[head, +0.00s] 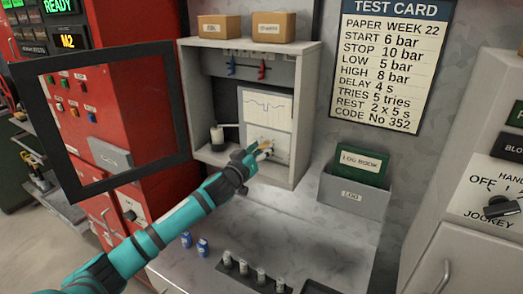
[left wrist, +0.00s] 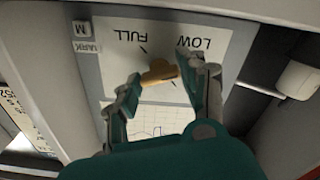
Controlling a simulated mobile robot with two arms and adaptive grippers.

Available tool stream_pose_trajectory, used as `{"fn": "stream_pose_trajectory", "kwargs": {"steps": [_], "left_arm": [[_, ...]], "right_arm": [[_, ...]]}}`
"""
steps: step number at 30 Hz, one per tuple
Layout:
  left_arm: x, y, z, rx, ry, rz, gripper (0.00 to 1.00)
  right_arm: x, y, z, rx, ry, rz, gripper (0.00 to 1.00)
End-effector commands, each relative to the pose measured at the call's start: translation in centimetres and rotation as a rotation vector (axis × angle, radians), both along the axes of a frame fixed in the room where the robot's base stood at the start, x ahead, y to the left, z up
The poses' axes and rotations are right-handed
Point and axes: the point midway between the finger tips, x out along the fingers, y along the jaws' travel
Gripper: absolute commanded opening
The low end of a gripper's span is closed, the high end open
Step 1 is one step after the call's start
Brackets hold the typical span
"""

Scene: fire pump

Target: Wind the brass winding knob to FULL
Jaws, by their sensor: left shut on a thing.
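The brass winding knob (left wrist: 158,72) is on a pale plate (left wrist: 160,42) in the left wrist view. The plate reads FULL and LOW, upside down in this view, with a short mark near each word. My left gripper (left wrist: 160,76) is shut on the knob, one finger on each side. In the head view the left gripper (head: 258,153) is at the front of the chart recorder (head: 268,108) inside the grey open cabinet and mostly hides the knob. Which mark the knob points to is hard to tell. My right gripper is not in view.
The grey cabinet (head: 300,165) has side walls close around the recorder. A log book box (head: 352,198) stands to the right.

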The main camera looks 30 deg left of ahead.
Motion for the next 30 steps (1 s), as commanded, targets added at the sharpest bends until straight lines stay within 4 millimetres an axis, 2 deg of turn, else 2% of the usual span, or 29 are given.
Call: {"fn": "stream_pose_trajectory", "kwargs": {"steps": [8, 30], "left_arm": [[0.0, 0.0, 0.1, 0.182, 0.009, 0.000, 0.10], [0.0, 0.0, 0.1, 0.885, 0.046, 0.000, 0.10]], "right_arm": [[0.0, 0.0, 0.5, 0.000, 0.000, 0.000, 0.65], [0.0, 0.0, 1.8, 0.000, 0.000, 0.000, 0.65]]}}
